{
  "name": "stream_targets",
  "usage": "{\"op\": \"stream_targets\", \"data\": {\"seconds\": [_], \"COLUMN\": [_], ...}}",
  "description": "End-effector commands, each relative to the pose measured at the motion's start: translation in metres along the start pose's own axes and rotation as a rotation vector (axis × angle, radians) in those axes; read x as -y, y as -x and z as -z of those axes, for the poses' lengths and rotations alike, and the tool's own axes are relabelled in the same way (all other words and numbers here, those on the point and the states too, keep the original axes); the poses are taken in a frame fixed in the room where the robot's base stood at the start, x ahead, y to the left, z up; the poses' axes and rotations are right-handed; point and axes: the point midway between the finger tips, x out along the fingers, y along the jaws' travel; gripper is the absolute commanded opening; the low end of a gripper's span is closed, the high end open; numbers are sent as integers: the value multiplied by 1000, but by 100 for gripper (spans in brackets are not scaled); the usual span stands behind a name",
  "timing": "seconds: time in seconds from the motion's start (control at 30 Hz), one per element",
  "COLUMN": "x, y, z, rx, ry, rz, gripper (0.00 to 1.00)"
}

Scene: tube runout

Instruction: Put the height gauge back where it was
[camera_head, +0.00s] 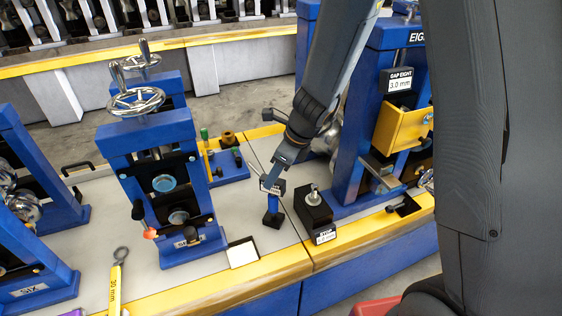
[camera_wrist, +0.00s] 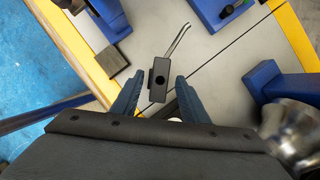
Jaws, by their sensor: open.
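My gripper (camera_head: 272,189) is above the pale bench top between two blue stands. In the wrist view my gripper (camera_wrist: 158,82) has its two blue fingers apart. A dark block with a round hole and a bent metal rod (camera_wrist: 160,76), which looks like the height gauge, lies between and just beyond the fingertips. I cannot tell whether either finger touches it. In the head view a small black block (camera_head: 272,220) shows right below the gripper, its upper part hidden by the fingers.
A black block with a silver knob (camera_head: 314,211) stands just right of my gripper, beside the blue stand EIGHT (camera_head: 358,130). Another blue stand (camera_head: 150,142) with handwheels is to the left.

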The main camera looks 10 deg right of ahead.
Motion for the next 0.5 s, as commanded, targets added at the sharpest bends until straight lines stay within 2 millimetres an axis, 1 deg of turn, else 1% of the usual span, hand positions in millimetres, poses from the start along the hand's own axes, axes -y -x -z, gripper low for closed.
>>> {"op": "stream_targets", "data": {"seconds": [0.03,0.2,0.4,0.47,0.5], "x": [1,1,0,-2,-4], "y": [13,39,53,58,62], "z": [0,-1,2,5,9], "rx": [2,2,-3,-11,-20], "ry": [0,0,15,66,128], "rz": [4,3,1,1,2], "gripper": [40,40,40,40,40]}}
